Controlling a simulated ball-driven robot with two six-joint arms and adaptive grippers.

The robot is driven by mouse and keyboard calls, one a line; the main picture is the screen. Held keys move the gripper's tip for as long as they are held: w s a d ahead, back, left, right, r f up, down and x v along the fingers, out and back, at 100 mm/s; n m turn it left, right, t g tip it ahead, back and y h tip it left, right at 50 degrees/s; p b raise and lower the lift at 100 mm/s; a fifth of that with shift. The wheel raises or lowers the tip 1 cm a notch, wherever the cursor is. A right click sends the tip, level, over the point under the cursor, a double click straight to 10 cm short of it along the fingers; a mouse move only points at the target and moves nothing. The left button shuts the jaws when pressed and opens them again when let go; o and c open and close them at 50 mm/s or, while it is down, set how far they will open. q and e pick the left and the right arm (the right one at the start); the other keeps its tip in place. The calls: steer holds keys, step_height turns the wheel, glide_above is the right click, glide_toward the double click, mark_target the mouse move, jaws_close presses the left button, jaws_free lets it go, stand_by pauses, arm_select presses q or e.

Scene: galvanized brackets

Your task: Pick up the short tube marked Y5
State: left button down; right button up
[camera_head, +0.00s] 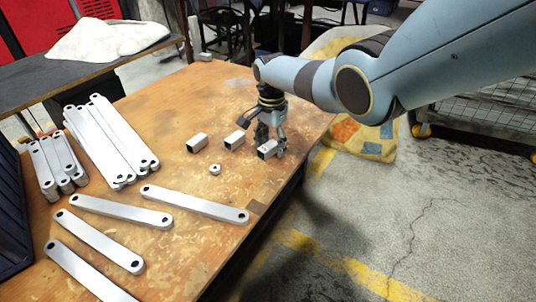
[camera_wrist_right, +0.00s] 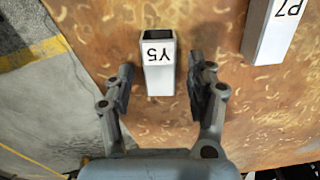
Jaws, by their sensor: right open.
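The short tube marked Y5 (camera_wrist_right: 158,78) is a square silver tube with a dark open end. In the right wrist view it lies on the table between the fingers of my right gripper (camera_wrist_right: 160,88), with a gap on each side. In the head view my right gripper (camera_head: 268,148) is open and low over the table, with the Y5 tube (camera_head: 267,150) at its fingers. Another tube marked P7 (camera_wrist_right: 272,30) lies to the right in the wrist view. My left gripper is not in view.
A dark bin (camera_head: 12,215) stands at the left. The table edge is close to the right gripper.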

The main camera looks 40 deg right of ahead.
steer(key=shift+f, duration=0.2)
jaws_close()
stand_by(0.3)
steer(key=shift+r, duration=0.15)
